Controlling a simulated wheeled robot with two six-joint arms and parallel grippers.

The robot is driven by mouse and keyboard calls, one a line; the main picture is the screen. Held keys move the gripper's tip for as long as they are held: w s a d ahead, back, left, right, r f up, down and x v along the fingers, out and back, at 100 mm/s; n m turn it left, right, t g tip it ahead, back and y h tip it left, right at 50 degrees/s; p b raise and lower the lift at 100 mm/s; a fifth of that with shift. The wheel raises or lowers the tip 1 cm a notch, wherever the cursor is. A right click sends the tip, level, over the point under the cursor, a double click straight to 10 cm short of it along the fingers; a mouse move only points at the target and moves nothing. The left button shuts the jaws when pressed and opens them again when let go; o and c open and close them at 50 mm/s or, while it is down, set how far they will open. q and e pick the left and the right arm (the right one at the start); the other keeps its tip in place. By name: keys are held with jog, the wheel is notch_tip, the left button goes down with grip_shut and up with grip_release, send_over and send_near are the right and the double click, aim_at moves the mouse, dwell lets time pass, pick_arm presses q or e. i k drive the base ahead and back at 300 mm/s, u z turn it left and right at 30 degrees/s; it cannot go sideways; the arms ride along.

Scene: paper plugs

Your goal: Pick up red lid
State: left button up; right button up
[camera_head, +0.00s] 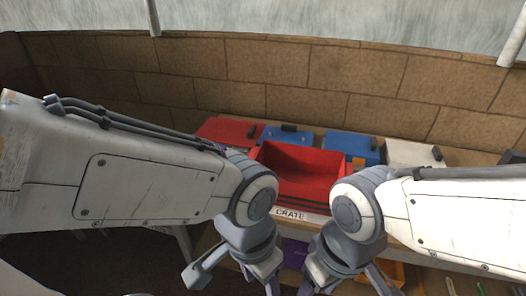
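A flat red lid (225,129) with a dark handle lies at the back left of the bench, near the stone wall. My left arm partly covers its front. A red open crate (300,162) stands to its right, and its inside looks empty. My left gripper (235,281) is low at the bottom of the view, in front of the bench and well apart from the lid. Its fingers are spread, with nothing seen between them. My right gripper (343,286) is beside it on the right, also low, with fingers spread and nothing clearly held.
A blue lid (285,137) lies behind the crate, and another blue lid (347,144) lies to the right. A white lid (408,154) is farther right. A stone wall (290,75) runs behind the bench. Purple, orange and green items show below, partly hidden by my arms.

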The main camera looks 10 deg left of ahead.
aim_at(232, 133)
jog(key=u, duration=2)
jog(key=i, duration=1.5)
jog(key=z, duration=3.2)
jog(key=i, duration=0.5)
jog(key=z, duration=0.05)
